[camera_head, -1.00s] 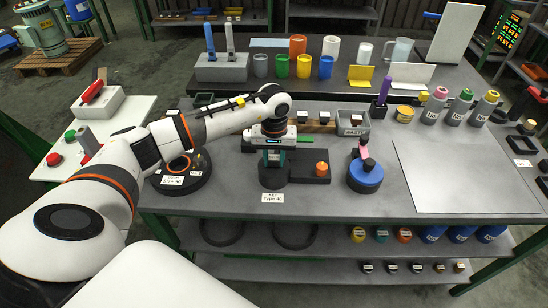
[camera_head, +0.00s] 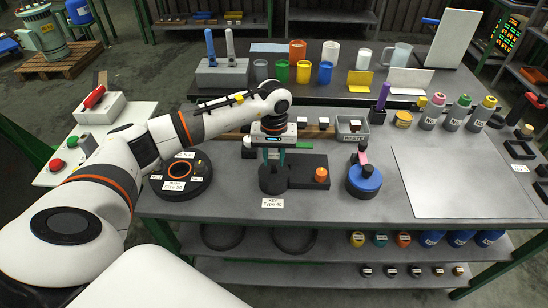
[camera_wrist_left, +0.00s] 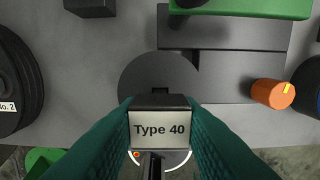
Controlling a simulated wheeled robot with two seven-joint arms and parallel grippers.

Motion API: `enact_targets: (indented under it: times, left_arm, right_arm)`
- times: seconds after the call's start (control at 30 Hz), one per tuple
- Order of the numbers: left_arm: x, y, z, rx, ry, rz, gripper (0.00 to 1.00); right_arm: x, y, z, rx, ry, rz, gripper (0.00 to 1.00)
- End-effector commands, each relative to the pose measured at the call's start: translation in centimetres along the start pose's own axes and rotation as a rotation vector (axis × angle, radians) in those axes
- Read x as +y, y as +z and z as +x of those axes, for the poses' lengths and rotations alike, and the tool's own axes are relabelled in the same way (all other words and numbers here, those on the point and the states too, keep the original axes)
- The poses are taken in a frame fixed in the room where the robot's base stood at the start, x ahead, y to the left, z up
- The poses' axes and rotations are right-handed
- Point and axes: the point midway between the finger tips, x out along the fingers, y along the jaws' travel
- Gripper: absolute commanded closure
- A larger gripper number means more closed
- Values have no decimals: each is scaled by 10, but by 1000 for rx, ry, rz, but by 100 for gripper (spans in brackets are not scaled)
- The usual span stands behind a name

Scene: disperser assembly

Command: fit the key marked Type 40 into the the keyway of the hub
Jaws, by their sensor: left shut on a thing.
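The key marked Type 40 (camera_wrist_left: 160,128) is pinched between the two green fingers of my left gripper (camera_wrist_left: 160,135) in the left wrist view, with its label facing the camera. In the head view my left gripper (camera_head: 271,163) points down over a dark round holder (camera_head: 272,182) behind the "KEY Type 40" sign. I cannot tell whether the key is clear of the holder. The dark round hub (camera_head: 205,179), with an orange ring and a "Size 50" label, lies to the left under my arm. Its keyway is not clear. Part of a dark disc marked "No. 2" (camera_wrist_left: 18,70) shows left in the wrist view.
A dark block with an orange knob (camera_head: 320,174) adjoins the holder. A blue round object (camera_head: 366,179) stands right of it. A light grey mat (camera_head: 455,180) is bare at right. Bottles and cups stand farther back.

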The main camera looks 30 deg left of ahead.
Motion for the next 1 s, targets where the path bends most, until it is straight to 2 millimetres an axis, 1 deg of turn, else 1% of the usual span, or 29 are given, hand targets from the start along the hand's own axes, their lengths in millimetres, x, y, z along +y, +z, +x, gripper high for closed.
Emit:
enact_targets:
  times: [0.03, 0.3, 0.8, 1.0]
  left_arm:
    - [0, 0, -4, -1, -1, 0, 99]
    - [0, 0, -13, -2, -1, 0, 99]
    - [0, 0, -13, -1, -1, 0, 99]
    - [0, 0, -12, -2, -1, 1, 99]
  right_arm:
    - [0, 0, -2, 0, 0, 0, 64]
    - [0, 0, -6, 0, 0, 0, 64]
    - [0, 0, -5, 0, 0, 0, 64]
    - [0, 0, -1, 0, 0, 0, 64]
